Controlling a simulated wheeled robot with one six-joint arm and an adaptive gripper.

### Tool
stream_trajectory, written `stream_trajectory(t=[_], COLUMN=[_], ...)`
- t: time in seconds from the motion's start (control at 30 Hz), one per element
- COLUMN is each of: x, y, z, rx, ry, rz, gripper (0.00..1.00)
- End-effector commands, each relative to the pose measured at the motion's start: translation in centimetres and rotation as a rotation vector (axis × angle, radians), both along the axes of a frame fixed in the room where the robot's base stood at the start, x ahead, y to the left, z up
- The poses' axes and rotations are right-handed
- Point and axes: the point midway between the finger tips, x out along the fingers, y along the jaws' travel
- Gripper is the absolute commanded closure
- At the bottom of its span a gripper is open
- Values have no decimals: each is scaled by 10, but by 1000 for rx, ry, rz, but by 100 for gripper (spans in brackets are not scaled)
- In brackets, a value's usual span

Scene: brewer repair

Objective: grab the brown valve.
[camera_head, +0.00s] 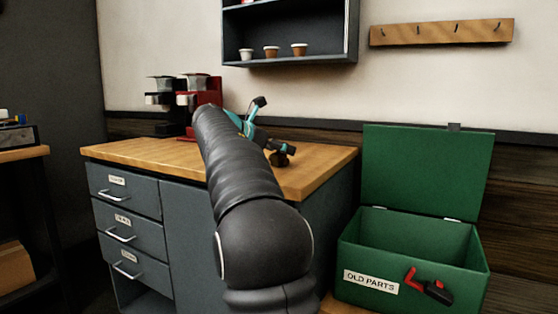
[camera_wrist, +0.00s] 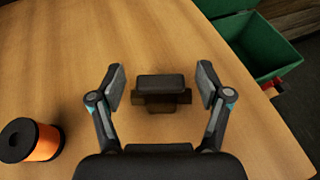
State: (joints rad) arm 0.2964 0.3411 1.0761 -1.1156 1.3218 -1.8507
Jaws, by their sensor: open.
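The brown valve (camera_wrist: 162,97) stands on the wooden counter in the wrist view, a dark brown body with a blockish top. My gripper (camera_wrist: 162,83) is open, with one finger on each side of the valve and a visible gap on both sides. Nothing is held. In the head view my arm reaches over the counter, and a small brown part that looks like the valve (camera_head: 279,159) shows by the lower fingertip, partly hidden by it.
Red and dark brewers (camera_head: 213,92) stand at the back. A green open box (camera_head: 420,240) labelled OLD PARTS is right of the counter. A wall shelf (camera_head: 300,62) holds cups.

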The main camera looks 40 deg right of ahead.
Motion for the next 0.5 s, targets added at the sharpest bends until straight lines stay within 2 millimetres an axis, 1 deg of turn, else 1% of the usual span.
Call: stream_trajectory(t=[0.07,0.1,0.17,0.2,0.27,0.3,0.33,0.37,0.5], x=[0,0,0,0,0,0,0,0,0], y=[0,0,0,0,0,0,0,0,0], z=[0,0,0,0,0,0,0,0,1], rx=[0,0,0,0,0,0,0,0,-1], ry=[0,0,0,0,0,0,0,0,-1], rz=[0,0,0,0,0,0,0,-1,0], gripper=[23,33,48,58,73,83,90,94,94])
